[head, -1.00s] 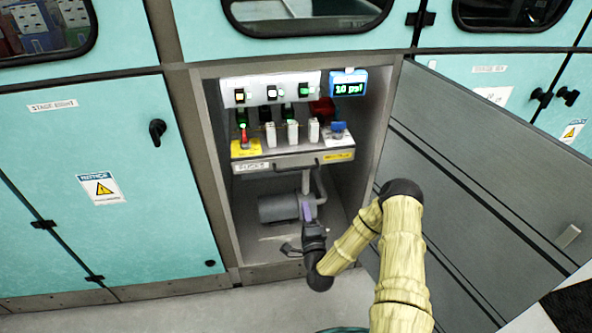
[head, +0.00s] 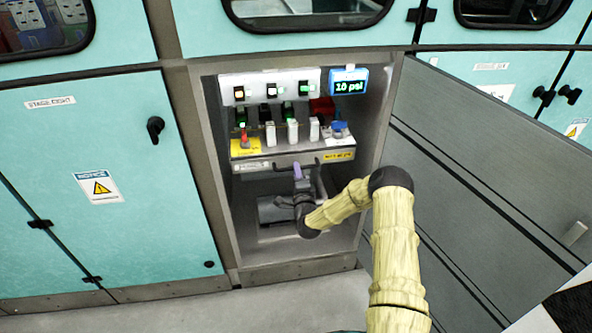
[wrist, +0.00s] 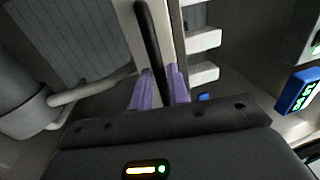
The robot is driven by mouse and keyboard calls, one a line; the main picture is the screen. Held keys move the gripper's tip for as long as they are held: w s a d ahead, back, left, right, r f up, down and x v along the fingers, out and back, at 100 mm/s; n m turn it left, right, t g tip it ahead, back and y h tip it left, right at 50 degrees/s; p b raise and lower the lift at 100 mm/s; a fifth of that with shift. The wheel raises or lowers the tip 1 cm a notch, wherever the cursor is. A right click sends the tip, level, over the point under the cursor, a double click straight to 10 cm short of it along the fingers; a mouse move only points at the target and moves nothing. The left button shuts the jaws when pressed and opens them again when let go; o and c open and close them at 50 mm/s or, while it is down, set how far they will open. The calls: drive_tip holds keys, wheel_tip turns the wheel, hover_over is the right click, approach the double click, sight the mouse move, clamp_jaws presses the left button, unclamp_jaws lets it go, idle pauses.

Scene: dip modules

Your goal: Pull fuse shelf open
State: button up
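The fuse shelf (head: 262,167) is a grey tray with a labelled front lip, inside the open cabinet. White fuses (head: 293,132) stand in a row on it. Its dark bar handle (head: 275,168) runs along the front. In the wrist view the handle (wrist: 149,40) runs down between the purple fingers of my gripper (wrist: 159,88). One finger lies on each side of it, with little gap showing. I cannot tell whether they touch it. In the head view my gripper (head: 298,174) is at the handle, below the shelf's front lip.
A grey pump (head: 272,210) with a pipe sits below the shelf, behind my wrist. A blue display (head: 349,82) reads 10 psi at upper right. The grey cabinet door (head: 480,190) stands open on the right. The floor in front is clear.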

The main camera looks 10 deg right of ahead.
drive_tip(key=shift+w+r, duration=0.15)
drive_tip(key=shift+w, duration=0.7)
clamp_jaws()
drive_tip(key=shift+a, duration=0.1)
